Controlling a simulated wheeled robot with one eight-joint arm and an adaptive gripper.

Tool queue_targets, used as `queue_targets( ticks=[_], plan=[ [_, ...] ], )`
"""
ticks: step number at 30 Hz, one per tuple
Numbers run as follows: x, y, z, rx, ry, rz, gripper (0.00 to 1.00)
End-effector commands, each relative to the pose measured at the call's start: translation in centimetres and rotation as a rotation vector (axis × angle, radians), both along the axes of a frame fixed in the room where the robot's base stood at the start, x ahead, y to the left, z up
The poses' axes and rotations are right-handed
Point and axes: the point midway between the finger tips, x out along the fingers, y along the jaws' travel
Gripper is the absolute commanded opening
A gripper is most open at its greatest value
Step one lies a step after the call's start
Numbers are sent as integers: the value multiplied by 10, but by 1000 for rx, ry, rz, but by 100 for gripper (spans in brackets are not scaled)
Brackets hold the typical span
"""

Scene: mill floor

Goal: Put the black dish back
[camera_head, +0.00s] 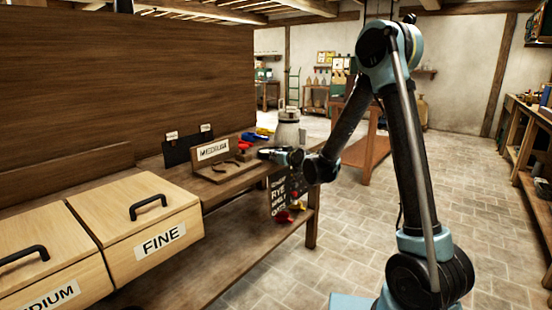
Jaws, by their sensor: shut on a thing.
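My gripper (281,155) is small in the view, over the right end of the wooden bench, at the end of my blue and black arm. It is shut on a small dark, flat thing at its tip, which looks like the black dish (265,153); its outline is hard to make out. A wooden stand (222,172) with a MEDIUM sign (213,149) sits just left of the gripper. Dark curved pieces lie on its top. I cannot tell whether the dish touches the bench.
Two wooden bins, one labelled FINE (160,241), stand at the front left. A grey canister (288,131) and red and blue items (248,137) are behind the gripper. A chalkboard (280,193) hangs at the bench end. Tiled floor (330,240) is open to the right.

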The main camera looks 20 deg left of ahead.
Motion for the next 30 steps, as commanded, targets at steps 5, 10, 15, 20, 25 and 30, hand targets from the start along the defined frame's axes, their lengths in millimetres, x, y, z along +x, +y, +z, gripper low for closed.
queue_targets(
  ticks=[5, 10, 15, 20, 25, 30],
  plan=[
    [0, 0, 0, 0, 0, 0, 24],
    [0, 0, 0, 0, 0, 0, 36],
    [0, 0, 0, 0, 0, 0, 36],
    [-3, -4, 1, 0, 0, 0, 36],
    [-18, -18, 6, 1, 1, 0, 36],
    [-38, -39, 12, 1, 1, 0, 36]
  ],
)
